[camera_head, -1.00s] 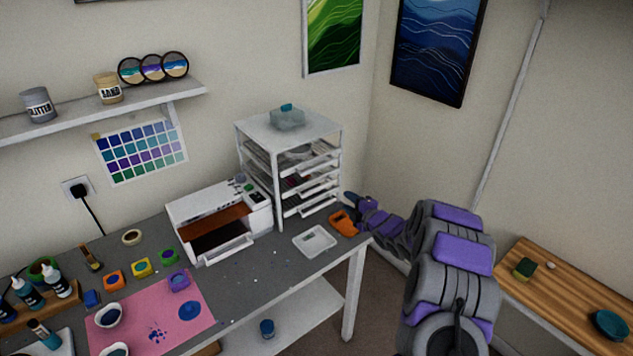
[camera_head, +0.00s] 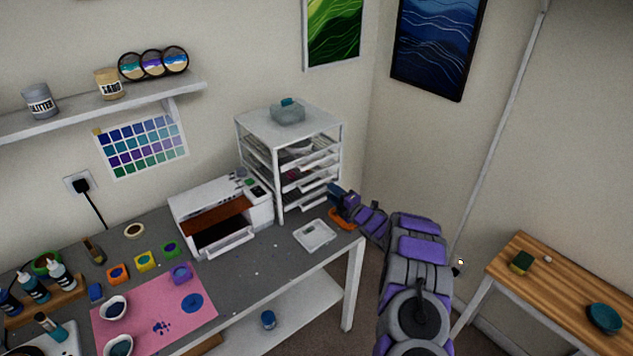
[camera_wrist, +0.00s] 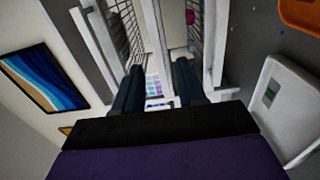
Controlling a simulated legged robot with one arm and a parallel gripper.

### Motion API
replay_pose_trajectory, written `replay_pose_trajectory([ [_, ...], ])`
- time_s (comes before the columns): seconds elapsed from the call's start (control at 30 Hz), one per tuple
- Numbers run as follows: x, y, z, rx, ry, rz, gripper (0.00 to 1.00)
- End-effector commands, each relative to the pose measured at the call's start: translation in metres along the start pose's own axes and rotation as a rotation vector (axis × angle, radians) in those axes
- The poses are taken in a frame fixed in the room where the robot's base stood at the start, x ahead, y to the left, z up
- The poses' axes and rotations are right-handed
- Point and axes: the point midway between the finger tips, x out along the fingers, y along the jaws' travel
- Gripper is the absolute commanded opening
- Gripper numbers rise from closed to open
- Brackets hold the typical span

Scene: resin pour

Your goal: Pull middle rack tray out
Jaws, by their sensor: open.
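The white rack (camera_head: 279,137) stands on the grey table beside the printer, with several trays stacked in it. The middle rack tray (camera_head: 305,183) shows its front edge at the rack's open front. My gripper (camera_head: 334,190) is at the right front of the rack, close to the tray fronts. In the wrist view, my gripper (camera_wrist: 157,88) is open, with two dark fingers pointing at the rack's wire shelves (camera_wrist: 127,30). A pale bar lies just beyond the fingertips. I cannot tell which tray it belongs to or whether the fingers touch it.
A white printer (camera_head: 221,215) stands left of the rack. A small white tray (camera_head: 314,235) lies on the table in front, and an orange item (camera_head: 341,222) sits below my gripper. A wooden side table (camera_head: 560,280) stands at the right, with floor between.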

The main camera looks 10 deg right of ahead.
Motion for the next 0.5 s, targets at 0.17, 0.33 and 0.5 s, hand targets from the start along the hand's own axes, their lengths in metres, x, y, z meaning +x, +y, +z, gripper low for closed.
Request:
replay_pose_trajectory([
  [0.17, 0.026, 0.0, -0.001, -0.003, 0.002, 0.002, 0.4],
  [0.33, 0.047, 0.0, 0.0, -0.003, 0.001, 0.001, 0.4],
  [0.5, 0.067, 0.0, -0.001, -0.002, 0.002, 0.002, 0.4],
])
